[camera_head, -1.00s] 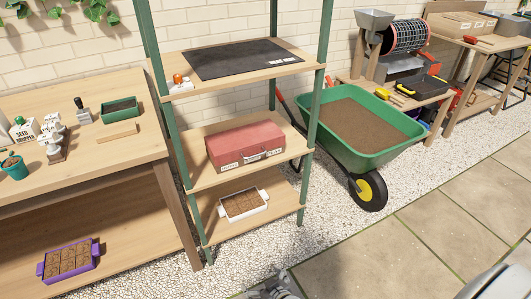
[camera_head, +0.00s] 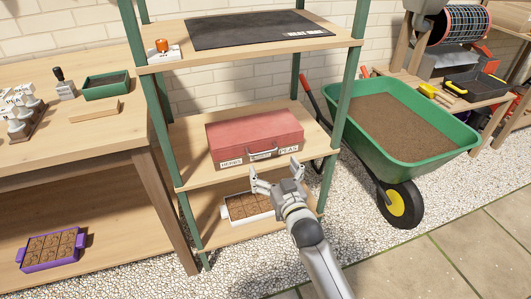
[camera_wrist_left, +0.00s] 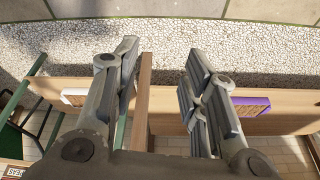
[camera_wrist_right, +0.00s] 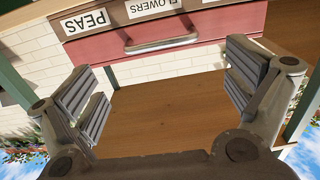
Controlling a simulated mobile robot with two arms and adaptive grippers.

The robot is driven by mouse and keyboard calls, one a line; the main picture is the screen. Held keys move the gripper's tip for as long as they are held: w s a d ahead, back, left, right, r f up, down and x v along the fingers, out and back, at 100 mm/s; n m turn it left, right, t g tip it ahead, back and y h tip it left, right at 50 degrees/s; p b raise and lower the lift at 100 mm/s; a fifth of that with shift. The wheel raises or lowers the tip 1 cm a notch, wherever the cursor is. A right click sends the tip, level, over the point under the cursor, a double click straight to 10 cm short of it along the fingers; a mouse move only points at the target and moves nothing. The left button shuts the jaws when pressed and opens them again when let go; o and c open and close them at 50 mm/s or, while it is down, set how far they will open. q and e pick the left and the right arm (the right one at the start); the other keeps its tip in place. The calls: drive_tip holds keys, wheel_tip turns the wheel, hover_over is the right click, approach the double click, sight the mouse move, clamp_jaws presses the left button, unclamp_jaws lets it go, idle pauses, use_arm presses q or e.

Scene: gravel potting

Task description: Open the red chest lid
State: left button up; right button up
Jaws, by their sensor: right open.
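The red chest (camera_head: 255,136) sits closed on the middle shelf of the green-posted rack. Its front has a handle (camera_head: 263,154) and white labels. In the right wrist view the chest front (camera_wrist_right: 160,36) shows upside down, with its handle (camera_wrist_right: 161,42) and labels such as PEAS. My right gripper (camera_head: 274,172) is open and empty, just in front of and below the chest front, apart from it. It also shows open in the right wrist view (camera_wrist_right: 165,85). My left gripper (camera_wrist_left: 160,70) is open and empty in the left wrist view, and is outside the head view.
The middle shelf (camera_head: 200,178) has bare wood before the chest. A white tray (camera_head: 247,220) of soil blocks stands on the lower shelf, partly behind my right gripper. A black mat (camera_head: 255,30) lies on the top shelf. A green wheelbarrow (camera_head: 400,130) stands close on the right.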

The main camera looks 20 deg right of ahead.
sight(264, 152)
drive_tip(key=w+b, duration=0.1)
drive_tip(key=w, duration=0.6)
drive_tip(key=shift+w+a+f+b, duration=0.1)
drive_tip(key=shift+w+f+b, duration=0.05)
drive_tip(key=shift+w+b, duration=0.15)
drive_tip(key=shift+w, duration=0.25)
use_arm(q)
drive_tip(key=w+t, duration=0.1)
drive_tip(key=w, duration=0.1)
drive_tip(key=w+d+t, duration=0.1)
drive_tip(key=w, duration=0.1)
drive_tip(key=shift+w+d+f+h, duration=0.15)
drive_tip(key=shift+w+h, duration=0.05)
drive_tip(key=shift+h, duration=0.1)
